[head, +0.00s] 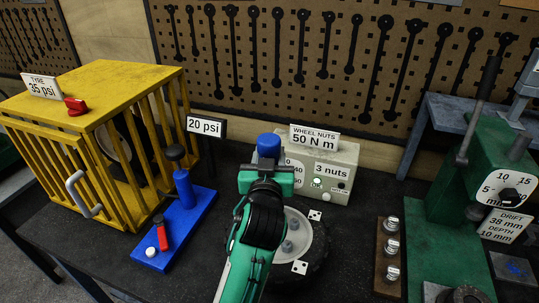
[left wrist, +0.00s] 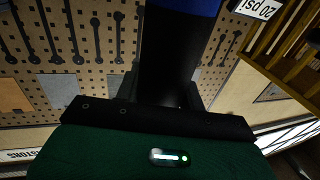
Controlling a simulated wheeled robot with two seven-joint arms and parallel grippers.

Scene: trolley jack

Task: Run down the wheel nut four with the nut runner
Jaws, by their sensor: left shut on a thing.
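My left gripper (head: 266,172) is above the wheel and shut on the nut runner, whose blue top (head: 269,144) sticks up beyond the fingers. In the left wrist view the nut runner's dark body (left wrist: 178,55) stands between the fingers, with a blue band at the top edge. The wheel (head: 312,250) lies flat on the bench with a pale hub and grey nuts or studs (head: 287,246). My arm hides part of the hub and the runner's lower end. White pip tags (head: 315,215) sit on the wheel. My right gripper is not in view.
The torque box (head: 341,172) behind reads "3 nuts" and has a green lit lamp. A wooden rack (head: 379,266) with metal nuts stands right of the wheel.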

